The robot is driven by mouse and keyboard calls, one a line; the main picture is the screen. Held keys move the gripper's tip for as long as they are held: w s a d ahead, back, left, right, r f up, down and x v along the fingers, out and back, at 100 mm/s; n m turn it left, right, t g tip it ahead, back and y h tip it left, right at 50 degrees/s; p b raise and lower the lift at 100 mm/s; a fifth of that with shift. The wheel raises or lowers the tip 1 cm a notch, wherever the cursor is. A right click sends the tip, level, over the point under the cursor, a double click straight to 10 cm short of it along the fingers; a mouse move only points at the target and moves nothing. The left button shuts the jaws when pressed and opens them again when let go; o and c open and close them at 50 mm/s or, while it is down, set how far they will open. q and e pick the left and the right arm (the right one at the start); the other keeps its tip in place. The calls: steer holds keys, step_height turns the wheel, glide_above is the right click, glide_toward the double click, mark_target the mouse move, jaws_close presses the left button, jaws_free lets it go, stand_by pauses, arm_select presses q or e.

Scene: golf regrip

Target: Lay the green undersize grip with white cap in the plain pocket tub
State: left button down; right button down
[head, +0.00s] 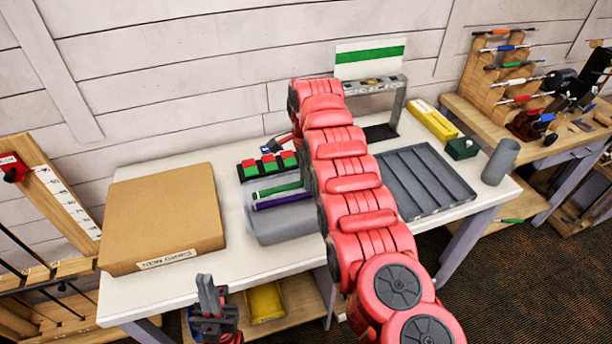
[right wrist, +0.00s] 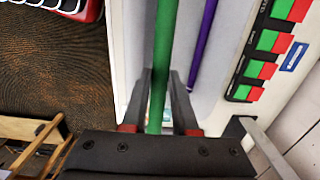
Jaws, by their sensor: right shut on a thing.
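The green grip (head: 277,190) shows left of my right arm in the head view, above a purple grip (head: 283,200) at the grey tub (head: 285,228). In the right wrist view my right gripper (right wrist: 160,75) is shut on the green grip (right wrist: 163,35), which runs lengthwise between its fingers. The purple grip (right wrist: 202,45) lies beside it, apart. My right arm hides the right gripper and the grip's right end in the head view. I cannot make out a white cap. My left gripper (head: 208,292) is low at the table's front edge, holding nothing visible.
A cardboard box (head: 160,220) fills the table's left. A rack of red and green blocks (head: 268,165) stands behind the tub. A slotted dark tray (head: 425,180), a grey cylinder (head: 500,162) and a yellow box (head: 434,121) are to the right. A grey stand (head: 395,105) is behind.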

step_height(320, 180, down, 9)
steer(key=b, duration=0.4)
steer(key=shift+b, duration=0.4)
steer(key=c, duration=0.6)
jaws_free()
steer(key=shift+r+p, duration=0.8)
steer(key=shift+r, duration=3)
steer(key=shift+r+p, duration=0.55)
steer(key=shift+r, duration=0.6)
